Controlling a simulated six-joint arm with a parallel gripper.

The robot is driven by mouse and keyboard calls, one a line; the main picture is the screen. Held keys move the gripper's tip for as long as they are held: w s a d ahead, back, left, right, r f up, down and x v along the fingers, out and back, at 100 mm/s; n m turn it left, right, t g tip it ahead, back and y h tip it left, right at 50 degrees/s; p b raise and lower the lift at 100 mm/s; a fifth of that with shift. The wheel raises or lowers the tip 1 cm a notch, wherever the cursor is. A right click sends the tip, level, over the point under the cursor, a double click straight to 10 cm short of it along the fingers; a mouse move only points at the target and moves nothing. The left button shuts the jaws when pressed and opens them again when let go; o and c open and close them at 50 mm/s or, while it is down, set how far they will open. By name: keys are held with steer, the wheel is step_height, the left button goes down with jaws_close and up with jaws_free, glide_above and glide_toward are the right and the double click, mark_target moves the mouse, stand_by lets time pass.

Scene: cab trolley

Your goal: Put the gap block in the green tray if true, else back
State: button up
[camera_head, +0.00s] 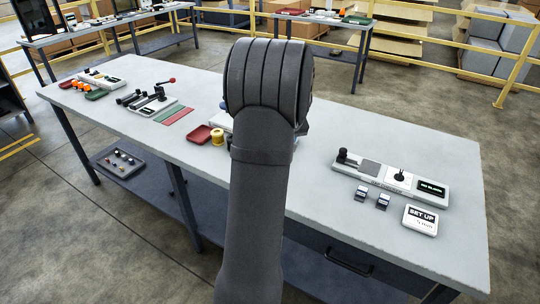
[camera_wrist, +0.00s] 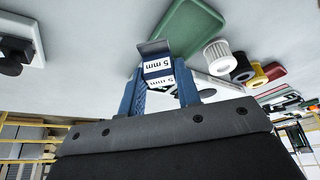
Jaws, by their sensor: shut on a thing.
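My gripper (camera_wrist: 160,94), with blue fingers, is shut on the gap block (camera_wrist: 157,68) in the wrist view. The block has a dark grey top and white labels reading "5 mm". The green tray (camera_wrist: 192,24) lies on the table beyond it; the block overlaps the tray's near left edge in the picture. I cannot tell the height between them. In the head view my own arm hides the gripper, the held block and the green tray. Two small labelled blocks (camera_head: 361,193) (camera_head: 382,201) stand near a gauge device (camera_head: 385,178) on the right. A sign (camera_head: 420,219) reads "SET UP".
White, black and yellow spools (camera_wrist: 221,57) and a red tray (camera_wrist: 275,70) lie right of the green tray. A device with a red-knobbed lever (camera_head: 155,99) and other items stand farther left on the grey table (camera_head: 320,225).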

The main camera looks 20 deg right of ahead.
steer(key=w+a+f, duration=0.4)
steer(key=w, duration=0.1)
steer(key=shift+a, duration=0.1)
steer(key=shift+f, duration=1.9)
steer(key=shift+f, duration=0.1)
steer(key=o, duration=1.1)
steer(key=v, duration=1.2)
